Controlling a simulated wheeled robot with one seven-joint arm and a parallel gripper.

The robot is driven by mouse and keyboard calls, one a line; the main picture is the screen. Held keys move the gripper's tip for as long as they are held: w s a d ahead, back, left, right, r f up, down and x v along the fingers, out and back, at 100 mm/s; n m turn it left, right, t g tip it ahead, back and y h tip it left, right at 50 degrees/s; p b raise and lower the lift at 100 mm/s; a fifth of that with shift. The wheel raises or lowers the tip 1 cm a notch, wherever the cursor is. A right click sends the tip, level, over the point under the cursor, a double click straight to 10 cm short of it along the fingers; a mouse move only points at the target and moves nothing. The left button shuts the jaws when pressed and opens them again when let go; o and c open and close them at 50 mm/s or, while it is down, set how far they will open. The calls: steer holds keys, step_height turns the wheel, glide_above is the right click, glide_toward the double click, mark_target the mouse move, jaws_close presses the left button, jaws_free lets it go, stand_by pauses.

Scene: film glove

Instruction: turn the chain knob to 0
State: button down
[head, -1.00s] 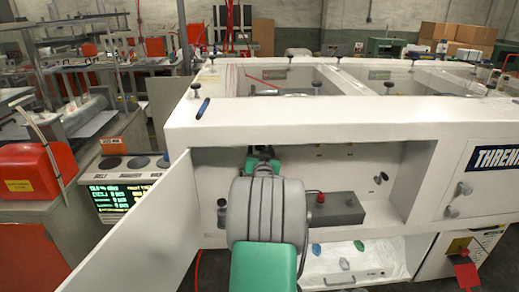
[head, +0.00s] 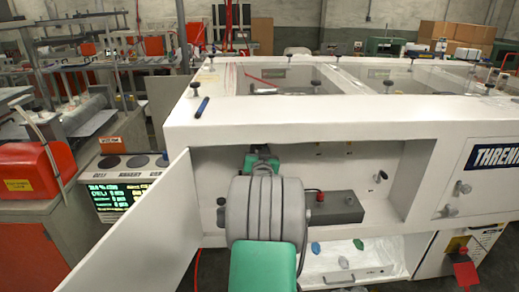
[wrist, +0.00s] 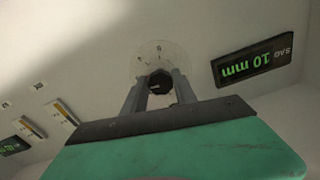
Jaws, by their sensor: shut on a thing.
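The chain knob (wrist: 160,84) is a small dark knob in the wrist view. It sits on a pale round dial (wrist: 163,60) with faint marks, on a white panel. My gripper (wrist: 161,80) is shut on the knob, with one grey finger on each side. The dial's marks and the knob's pointing direction are too faint to read. In the head view my own arm hides the knob and my fingertips inside the open bay of the white machine (head: 300,128).
An open white door (head: 140,235) stands left of my arm. A grey box with a red button (head: 335,207) is in the bay to the right. Sliders (wrist: 48,120) and another display (wrist: 14,145) are at left in the wrist view. A lit screen (head: 122,194) stands further left.

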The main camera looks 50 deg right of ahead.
steer(key=shift+f+n+b, duration=0.15)
steer(key=shift+n+b, duration=0.25)
steer(key=shift+b, duration=0.35)
steer(key=n+b, duration=0.6)
steer(key=b, duration=0.1)
steer(key=n+b, duration=0.6)
steer(key=b, duration=0.2)
steer(key=n+b, duration=0.7)
steer(key=shift+s+d+r+b, duration=0.15)
steer(key=shift+r+b, duration=0.15)
steer(key=shift+r, duration=0.1)
steer(key=c, duration=1)
jaws_free()
